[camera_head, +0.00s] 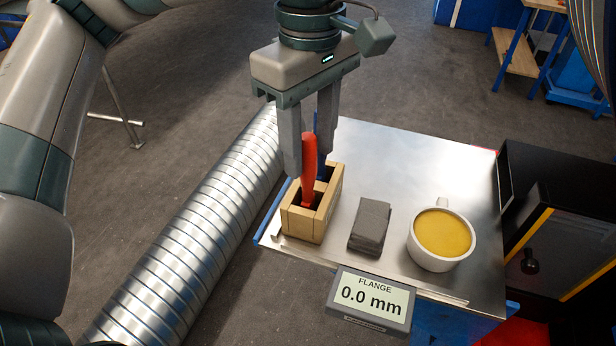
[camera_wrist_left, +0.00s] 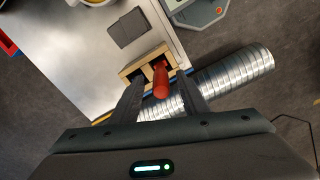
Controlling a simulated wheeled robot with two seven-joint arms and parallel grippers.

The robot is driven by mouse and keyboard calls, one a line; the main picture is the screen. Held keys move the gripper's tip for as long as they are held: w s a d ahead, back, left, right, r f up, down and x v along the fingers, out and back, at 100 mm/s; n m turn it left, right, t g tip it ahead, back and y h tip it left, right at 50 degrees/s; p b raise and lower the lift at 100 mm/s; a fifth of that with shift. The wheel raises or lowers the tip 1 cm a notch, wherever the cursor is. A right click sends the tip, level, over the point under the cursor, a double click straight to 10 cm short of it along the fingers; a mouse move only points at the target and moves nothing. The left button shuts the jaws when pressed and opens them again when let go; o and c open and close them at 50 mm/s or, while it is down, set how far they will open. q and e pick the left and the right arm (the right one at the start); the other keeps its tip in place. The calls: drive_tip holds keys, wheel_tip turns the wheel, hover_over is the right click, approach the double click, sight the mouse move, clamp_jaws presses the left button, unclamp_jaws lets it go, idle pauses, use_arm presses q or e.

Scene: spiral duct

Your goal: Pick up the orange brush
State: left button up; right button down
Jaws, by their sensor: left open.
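The orange brush (camera_head: 309,160) stands upright in a small wooden box (camera_head: 306,226), with only its red-orange handle showing; its lower end is hidden inside the box. My left gripper (camera_head: 306,174) points down over the box and is open, with one finger on each side of the handle. In the left wrist view the handle (camera_wrist_left: 160,82) also shows between the two spread fingers (camera_wrist_left: 158,86). I cannot tell whether a finger touches it. My right gripper is not in view.
The box stands on a metal-topped table (camera_head: 440,165). A grey block of folded cloths (camera_head: 370,226) and a white cup (camera_head: 430,258) of yellow stuff stand right of it. A flange display (camera_head: 370,297) is in front; a spiral duct (camera_head: 195,245) runs left.

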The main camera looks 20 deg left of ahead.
sight(308, 199)
use_arm(q)
drive_tip(key=shift+a+f+p, duration=0.1)
drive_tip(key=shift+f+p, duration=0.15)
drive_tip(key=shift+p, duration=0.1)
wheel_tip(308, 199, down, 3)
drive_tip(key=shift+s+p, duration=0.1)
drive_tip(key=shift+p, duration=0.7)
drive_tip(key=shift+f, duration=0.5)
clamp_jaws()
